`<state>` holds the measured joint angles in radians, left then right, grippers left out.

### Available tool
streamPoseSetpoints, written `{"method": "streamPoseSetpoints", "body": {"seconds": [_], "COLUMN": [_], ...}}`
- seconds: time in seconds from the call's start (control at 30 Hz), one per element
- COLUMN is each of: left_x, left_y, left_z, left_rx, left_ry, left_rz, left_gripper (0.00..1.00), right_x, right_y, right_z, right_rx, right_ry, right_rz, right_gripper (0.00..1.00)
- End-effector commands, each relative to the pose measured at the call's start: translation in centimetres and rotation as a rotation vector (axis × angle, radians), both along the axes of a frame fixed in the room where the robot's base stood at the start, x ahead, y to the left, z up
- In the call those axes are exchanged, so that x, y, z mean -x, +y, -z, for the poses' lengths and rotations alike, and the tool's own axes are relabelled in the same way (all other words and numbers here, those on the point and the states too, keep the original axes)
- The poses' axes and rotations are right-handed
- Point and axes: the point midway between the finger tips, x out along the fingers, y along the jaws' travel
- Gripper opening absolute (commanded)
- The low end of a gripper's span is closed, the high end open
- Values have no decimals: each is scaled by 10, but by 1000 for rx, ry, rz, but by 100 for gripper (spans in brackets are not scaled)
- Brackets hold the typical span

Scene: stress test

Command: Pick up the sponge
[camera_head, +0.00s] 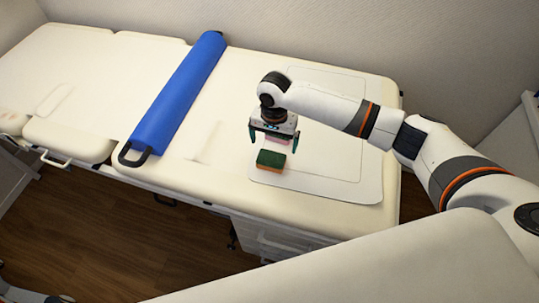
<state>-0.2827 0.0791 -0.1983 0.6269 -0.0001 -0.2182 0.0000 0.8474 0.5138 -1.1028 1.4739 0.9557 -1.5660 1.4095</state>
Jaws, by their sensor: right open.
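The sponge (270,160), green on top with an orange-brown side, lies on a pale mat (340,185) on the cream padded table. My right gripper (272,142) reaches in from the right and hangs just behind and above the sponge. Its two dark green fingers are spread, with nothing held between them. Whether the fingertips touch the mat I cannot tell. My left gripper is not clearly visible.
A long blue bolster (180,95) with dark end handles lies across the table to the left. The wall (330,35) stands behind the table. The mat right of the sponge is clear.

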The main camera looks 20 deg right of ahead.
Motion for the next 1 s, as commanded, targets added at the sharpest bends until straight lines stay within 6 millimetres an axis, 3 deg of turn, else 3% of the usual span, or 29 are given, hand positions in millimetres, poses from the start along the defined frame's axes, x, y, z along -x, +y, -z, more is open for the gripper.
{"method": "streamPoseSetpoints", "body": {"seconds": [0.03,0.1,0.2,0.37,0.53,0.7,0.97,1.0], "left_x": [20,38,49,28,2,7,22,22], "left_y": [1,2,3,1,-1,0,1,1], "left_z": [1,2,2,1,-4,-2,-1,-1], "left_rx": [-2,-5,-5,-3,1,0,-2,-2], "left_ry": [29,56,72,43,0,10,31,31], "left_rz": [0,0,0,1,1,2,2,2], "left_gripper": [0,0,0,0,0,0,0,0], "right_x": [0,0,0,0,2,1,2,2], "right_y": [0,0,0,2,7,7,7,7], "right_z": [10,21,31,41,66,85,87,87], "right_rx": [2,1,1,0,1,0,-1,-1], "right_ry": [1,0,-2,-1,-2,-1,-3,-3], "right_rz": [0,0,-1,-2,-2,-2,-3,-3], "right_gripper": [100,100,100,100,100,100,100,93]}}
